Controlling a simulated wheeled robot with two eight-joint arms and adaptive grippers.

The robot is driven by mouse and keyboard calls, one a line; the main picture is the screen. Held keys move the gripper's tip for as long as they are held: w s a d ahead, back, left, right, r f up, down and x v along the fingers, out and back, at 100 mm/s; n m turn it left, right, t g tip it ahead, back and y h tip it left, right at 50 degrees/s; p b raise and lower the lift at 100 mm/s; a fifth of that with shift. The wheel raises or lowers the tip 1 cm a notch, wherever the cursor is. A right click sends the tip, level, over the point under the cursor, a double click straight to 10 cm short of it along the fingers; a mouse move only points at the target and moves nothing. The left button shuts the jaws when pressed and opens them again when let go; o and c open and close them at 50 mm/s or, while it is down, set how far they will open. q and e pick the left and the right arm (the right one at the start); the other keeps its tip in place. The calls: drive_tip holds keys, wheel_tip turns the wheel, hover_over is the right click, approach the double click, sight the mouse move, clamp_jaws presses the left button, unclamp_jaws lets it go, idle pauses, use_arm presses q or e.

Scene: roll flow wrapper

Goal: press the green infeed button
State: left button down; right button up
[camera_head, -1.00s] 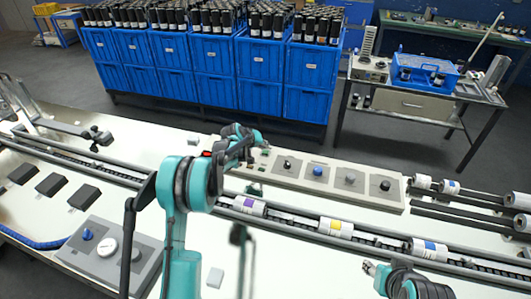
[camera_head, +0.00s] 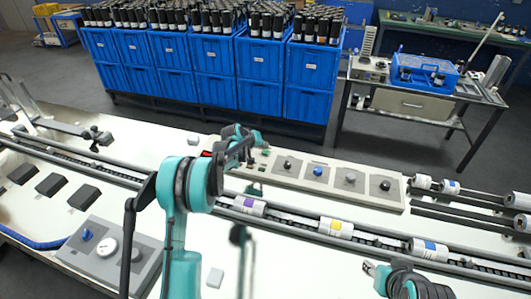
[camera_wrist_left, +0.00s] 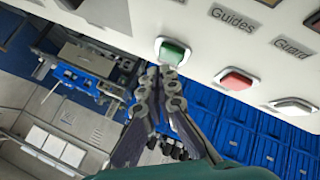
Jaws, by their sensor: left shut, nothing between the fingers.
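The green button (camera_wrist_left: 173,52) sits in a pale square frame on a light panel (camera_wrist_left: 225,55) in the left wrist view. My left gripper (camera_wrist_left: 166,74) is shut and empty, with its fingertips right at the lower edge of the green button. I cannot tell whether they touch it. In the head view my left arm reaches over the conveyor, and its gripper is small and hard to make out. The green button cannot be made out there.
A red button (camera_wrist_left: 237,80) and a white button (camera_wrist_left: 293,105) share the panel, near labels "Guides" and "Guard". A grey strip with several knobs (camera_head: 303,170) lies behind the conveyor, which carries labelled rolls (camera_head: 336,228). Blue crates (camera_head: 259,97) stand beyond.

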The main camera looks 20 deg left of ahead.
use_arm(q)
drive_tip(key=shift+f, duration=0.35)
